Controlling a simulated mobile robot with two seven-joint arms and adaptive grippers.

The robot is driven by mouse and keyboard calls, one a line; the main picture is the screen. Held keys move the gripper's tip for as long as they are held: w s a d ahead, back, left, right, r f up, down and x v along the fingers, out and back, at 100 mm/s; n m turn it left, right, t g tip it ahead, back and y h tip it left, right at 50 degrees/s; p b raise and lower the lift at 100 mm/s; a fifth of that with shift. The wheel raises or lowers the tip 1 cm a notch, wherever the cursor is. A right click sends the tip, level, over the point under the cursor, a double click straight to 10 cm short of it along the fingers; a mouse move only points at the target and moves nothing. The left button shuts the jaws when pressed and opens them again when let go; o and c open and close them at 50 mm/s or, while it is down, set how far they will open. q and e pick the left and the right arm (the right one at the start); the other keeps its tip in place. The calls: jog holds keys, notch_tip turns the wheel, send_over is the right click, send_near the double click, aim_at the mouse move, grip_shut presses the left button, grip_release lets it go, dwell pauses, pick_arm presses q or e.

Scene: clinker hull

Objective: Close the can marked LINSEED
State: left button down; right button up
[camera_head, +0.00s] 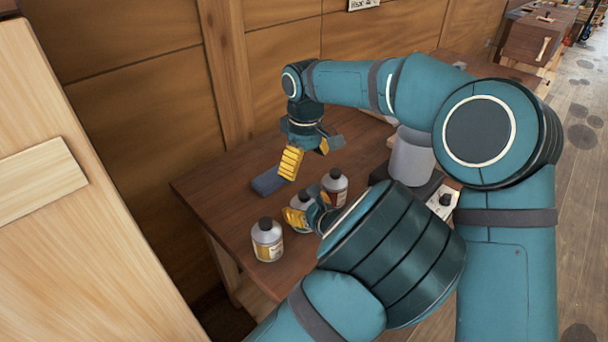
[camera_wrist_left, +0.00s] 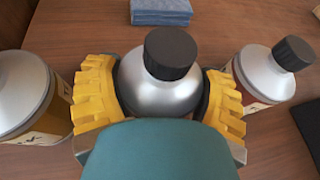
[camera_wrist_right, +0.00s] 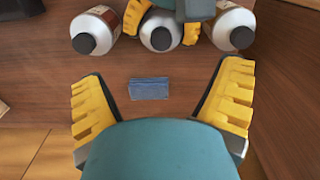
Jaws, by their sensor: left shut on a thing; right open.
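Three silver cans with black caps stand in a row on the bench: a left can (camera_head: 267,242), a middle can (camera_head: 298,202) and a right can (camera_head: 335,187). No label is readable enough to tell which one is LINSEED. My left gripper (camera_head: 312,212) is shut around the body of the middle can, which also shows in the left wrist view (camera_wrist_left: 160,95). A black cap (camera_wrist_left: 171,53) sits on the middle can's neck. My right gripper (camera_head: 307,157) is open and empty beyond the cans, above the bench. It also shows open in the right wrist view (camera_wrist_right: 165,100).
A folded blue cloth (camera_head: 268,181) lies on the bench (camera_head: 205,188) near my right gripper. A grey container (camera_head: 410,158) stands to the right, partly behind my arm. The side cans stand close to my left fingers. A wooden wall (camera_head: 140,110) backs the bench.

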pick_arm(q)
jog(key=shift+a+f, duration=0.25)
pick_arm(e)
jog(key=shift+s+a+r, duration=0.1)
jog(key=shift+a+r, duration=0.1)
jog(key=shift+r, duration=0.7)
jog(key=shift+s+a+r, duration=0.1)
jog(key=shift+a+r, duration=0.05)
jog(key=shift+r, duration=0.7)
pick_arm(q)
grip_release()
jog(key=shift+r+v, duration=0.1)
jog(key=shift+v, duration=2)
jog(key=shift+r+v, duration=0.15)
jog(key=shift+v, duration=1.95)
pick_arm(e)
jog(key=shift+w+d+f, duration=0.1)
jog(key=shift+d+f, duration=0.05)
jog(key=shift+d, duration=0.05)
pick_arm(q)
jog(key=shift+w+d, duration=0.1)
jog(key=shift+w, duration=0.1)
